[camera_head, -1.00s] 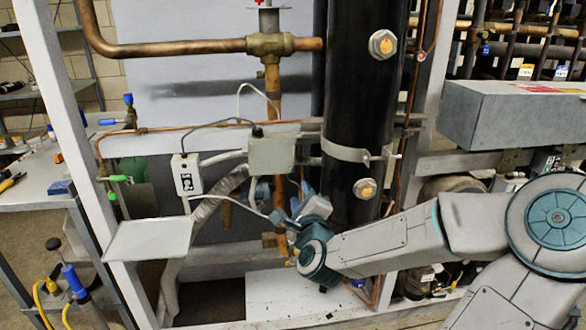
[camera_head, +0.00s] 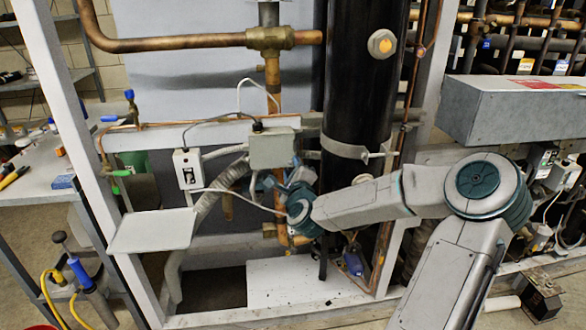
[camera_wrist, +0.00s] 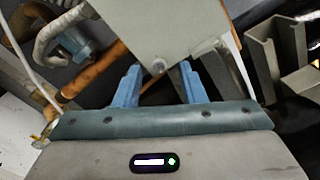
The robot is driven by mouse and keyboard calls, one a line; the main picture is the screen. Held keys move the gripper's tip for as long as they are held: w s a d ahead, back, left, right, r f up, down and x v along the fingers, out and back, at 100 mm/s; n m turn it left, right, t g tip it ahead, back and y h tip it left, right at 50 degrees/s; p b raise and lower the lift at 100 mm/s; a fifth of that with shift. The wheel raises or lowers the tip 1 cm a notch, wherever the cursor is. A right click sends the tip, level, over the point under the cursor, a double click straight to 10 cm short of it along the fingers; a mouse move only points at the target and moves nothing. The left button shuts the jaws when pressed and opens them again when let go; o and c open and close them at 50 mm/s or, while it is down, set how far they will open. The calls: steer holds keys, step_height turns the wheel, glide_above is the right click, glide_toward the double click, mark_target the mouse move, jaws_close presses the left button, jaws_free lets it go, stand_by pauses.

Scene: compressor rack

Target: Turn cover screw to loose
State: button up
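The cover screw (camera_wrist: 159,65) is a small round metal head near the lower corner of a grey box cover (camera_wrist: 165,30) in the wrist view. In the head view the grey box (camera_head: 272,149) hangs on the rail left of the black cylinder, and the screw is too small to make out. My gripper (camera_wrist: 159,70) has its two blue fingers apart, one on each side of the screw's position in the picture. Nothing is held between them. In the head view my gripper (camera_head: 290,180) is just below the box, its fingers partly hidden by my wrist.
A white switch box (camera_head: 187,168) and a small grey shelf (camera_head: 153,230) are to the left. The black cylinder (camera_head: 362,85) stands close on the right. Copper pipe (camera_wrist: 92,75), a grey cable and a hose run close to my gripper.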

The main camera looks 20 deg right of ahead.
steer(key=shift+w+d, duration=0.15)
steer(key=shift+w, duration=0.4)
jaws_close()
steer(key=shift+d, duration=0.1)
